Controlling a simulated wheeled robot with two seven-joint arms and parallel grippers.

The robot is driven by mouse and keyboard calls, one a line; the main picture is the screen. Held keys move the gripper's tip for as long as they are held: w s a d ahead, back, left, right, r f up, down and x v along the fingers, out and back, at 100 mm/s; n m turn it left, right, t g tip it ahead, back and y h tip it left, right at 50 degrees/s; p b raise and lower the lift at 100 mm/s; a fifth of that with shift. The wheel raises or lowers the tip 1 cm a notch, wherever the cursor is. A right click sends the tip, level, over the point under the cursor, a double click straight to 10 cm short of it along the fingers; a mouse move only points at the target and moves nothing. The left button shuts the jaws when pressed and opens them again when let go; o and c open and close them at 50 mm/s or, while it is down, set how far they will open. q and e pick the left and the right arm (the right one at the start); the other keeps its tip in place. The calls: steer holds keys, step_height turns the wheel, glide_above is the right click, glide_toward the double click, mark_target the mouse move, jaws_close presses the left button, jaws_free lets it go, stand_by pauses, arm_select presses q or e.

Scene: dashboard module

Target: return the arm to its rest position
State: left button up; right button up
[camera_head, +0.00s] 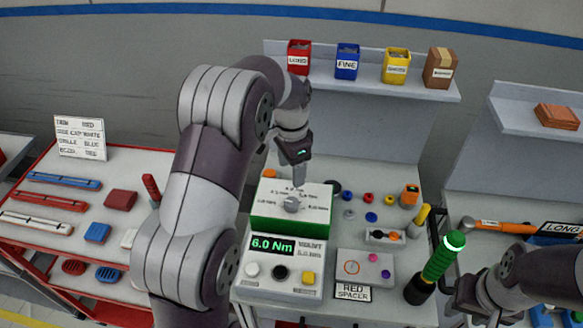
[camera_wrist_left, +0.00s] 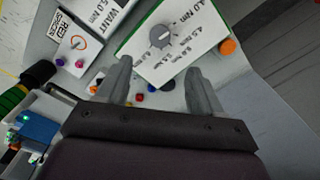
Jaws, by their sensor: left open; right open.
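My left arm (camera_head: 205,180) reaches up from the bottom and over the bench. Its gripper (camera_head: 299,178) points down just above the dial (camera_head: 291,204) on the white-topped green box (camera_head: 318,222). In the left wrist view the two fingers (camera_wrist_left: 157,78) are apart with nothing between them, and the dial (camera_wrist_left: 161,36) is beyond the tips. My right arm (camera_head: 540,275) enters at the lower right. Its gripper (camera_head: 466,296) is beside the green-handled driver (camera_head: 440,262), not visibly holding it; its fingers are hard to make out.
A display (camera_head: 272,246) reads 6.0 Nm above several buttons. A red-edged table (camera_head: 128,165) with coloured parts stands left. A shelf (camera_head: 400,82) with bins runs behind. Small coloured pieces and a hammer (camera_head: 490,224) lie to the right.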

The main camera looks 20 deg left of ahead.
arm_select(q)
steer(key=shift+r, duration=0.3)
steer(key=s+d+n, duration=0.2)
steer(key=s+n, duration=0.2)
steer(key=s, duration=0.5)
steer(key=s+d+f+n+t, duration=0.1)
steer(key=s+d+n, duration=0.2)
steer(key=s, duration=0.7)
steer(key=shift+f+n, duration=0.3)
steer(key=shift+n, duration=0.1)
steer(key=shift+s, duration=0.15)
